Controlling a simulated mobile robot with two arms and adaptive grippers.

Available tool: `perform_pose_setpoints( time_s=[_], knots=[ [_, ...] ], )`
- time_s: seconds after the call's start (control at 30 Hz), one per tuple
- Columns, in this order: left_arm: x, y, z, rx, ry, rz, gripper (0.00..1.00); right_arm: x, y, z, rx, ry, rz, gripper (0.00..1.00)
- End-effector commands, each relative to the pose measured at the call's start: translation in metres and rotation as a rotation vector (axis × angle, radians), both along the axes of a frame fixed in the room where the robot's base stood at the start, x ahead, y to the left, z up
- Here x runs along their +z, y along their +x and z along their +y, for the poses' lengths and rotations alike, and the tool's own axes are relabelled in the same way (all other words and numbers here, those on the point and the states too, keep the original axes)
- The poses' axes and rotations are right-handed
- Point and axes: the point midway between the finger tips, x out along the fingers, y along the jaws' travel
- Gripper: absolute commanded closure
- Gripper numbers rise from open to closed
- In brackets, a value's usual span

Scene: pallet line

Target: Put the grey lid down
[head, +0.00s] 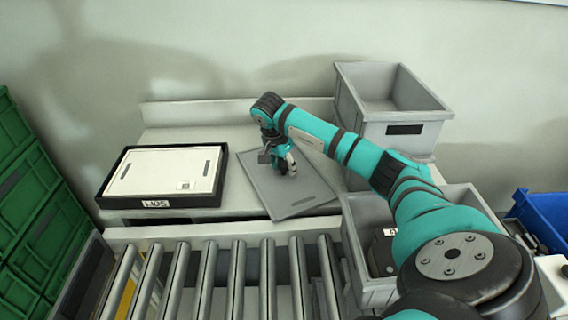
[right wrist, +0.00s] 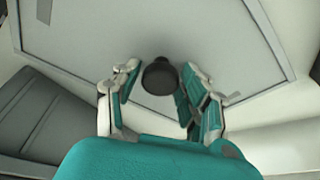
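The grey lid (head: 290,200) lies flat and turned at an angle on the pale table, its near corner at the table's front edge. Whether it rests fully on the table cannot be told. My right gripper (head: 281,166) is above the lid's middle. In the right wrist view, the fingers of my right gripper (right wrist: 158,84) stand apart on either side of the lid's dark round knob (right wrist: 160,76). A small gap shows on the left side; the right finger is close to the knob. My left gripper is out of view.
A black tray (head: 104,190) marked LIDS holds a white lid (head: 165,170) on the table's left. A grey crate (head: 407,117) stands at the back right, another (head: 352,235) at the front right. A roller conveyor (head: 237,280) runs in front. Green crates (head: 30,200) stand left.

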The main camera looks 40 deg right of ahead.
Motion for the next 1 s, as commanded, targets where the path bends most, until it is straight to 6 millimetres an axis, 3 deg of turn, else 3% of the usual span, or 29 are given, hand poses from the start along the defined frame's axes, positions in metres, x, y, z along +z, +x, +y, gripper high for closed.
perform_pose_setpoints(
  time_s=[0.07,0.43,1.0],
  knots=[
    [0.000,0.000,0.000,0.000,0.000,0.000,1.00,0.000,0.000,0.000,0.000,0.000,0.000,0.44],
    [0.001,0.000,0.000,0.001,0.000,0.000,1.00,0.008,0.000,0.001,0.001,-0.001,-0.002,0.44],
    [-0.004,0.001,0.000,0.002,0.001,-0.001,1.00,0.107,-0.006,0.030,0.001,-0.001,-0.002,0.44]
  ],
)
